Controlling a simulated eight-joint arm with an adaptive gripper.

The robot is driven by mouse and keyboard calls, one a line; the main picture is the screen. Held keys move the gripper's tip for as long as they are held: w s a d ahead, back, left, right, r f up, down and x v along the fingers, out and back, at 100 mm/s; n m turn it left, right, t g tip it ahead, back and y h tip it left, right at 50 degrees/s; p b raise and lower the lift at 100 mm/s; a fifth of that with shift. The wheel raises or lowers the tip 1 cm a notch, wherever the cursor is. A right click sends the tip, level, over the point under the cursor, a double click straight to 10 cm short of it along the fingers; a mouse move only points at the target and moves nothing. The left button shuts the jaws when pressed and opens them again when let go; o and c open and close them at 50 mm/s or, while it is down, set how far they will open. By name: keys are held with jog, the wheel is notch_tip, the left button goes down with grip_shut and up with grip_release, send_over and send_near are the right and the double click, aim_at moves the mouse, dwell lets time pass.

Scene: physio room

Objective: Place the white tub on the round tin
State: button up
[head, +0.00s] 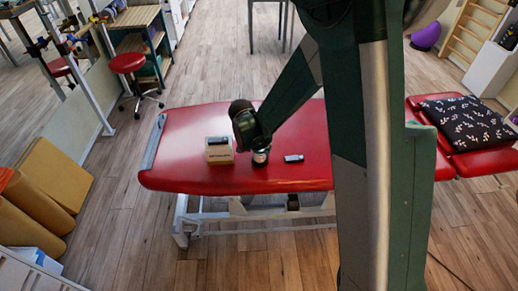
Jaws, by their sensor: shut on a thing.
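My gripper (260,143) points down over the red treatment table, shut on a small round thing that I take to be the white tub (260,151). Only a pale band of it shows below the fingers. Just under it is a darker round shape (260,160), probably the round tin, close to the table top. The two overlap in this view, and I cannot tell whether they touch.
The red table (190,121) carries a small cardboard box (219,156) with a dark item (218,141) on top, left of my gripper. A small grey item (293,158) lies to the right. A patterned black cushion (464,121) is far right. The table's left end is clear.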

jog(key=shift+f, duration=0.15)
jog(key=o, duration=1)
jog(key=shift+r, duration=0.2)
jog(key=shift+p+v, duration=1.1)
jog(key=shift+v, duration=4.85)
